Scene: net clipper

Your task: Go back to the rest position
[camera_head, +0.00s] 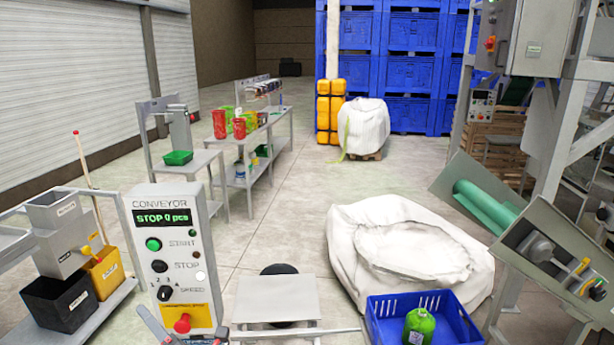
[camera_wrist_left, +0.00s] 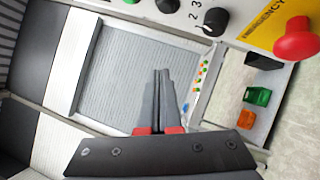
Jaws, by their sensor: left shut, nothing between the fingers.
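My left gripper (camera_head: 160,325) shows only in part at the bottom edge of the head view, in front of the conveyor control box (camera_head: 176,245). In the left wrist view my left gripper (camera_wrist_left: 161,75) points away from the camera with its two dark fingers together, red at their bases, and nothing between them. It is over a grey ribbed surface (camera_wrist_left: 125,80), apart from the red emergency button (camera_wrist_left: 296,40) and the speed knob (camera_wrist_left: 216,21). The box's display reads STOP 0 pcs. My right gripper is not in view.
A blue crate (camera_head: 385,318) with a green net bag (camera_head: 419,326) stands at lower right. A large white sack (camera_head: 365,225) is behind it. A black bin (camera_head: 50,300) and a yellow bin (camera_head: 106,275) stand at left. Open floor lies in the middle.

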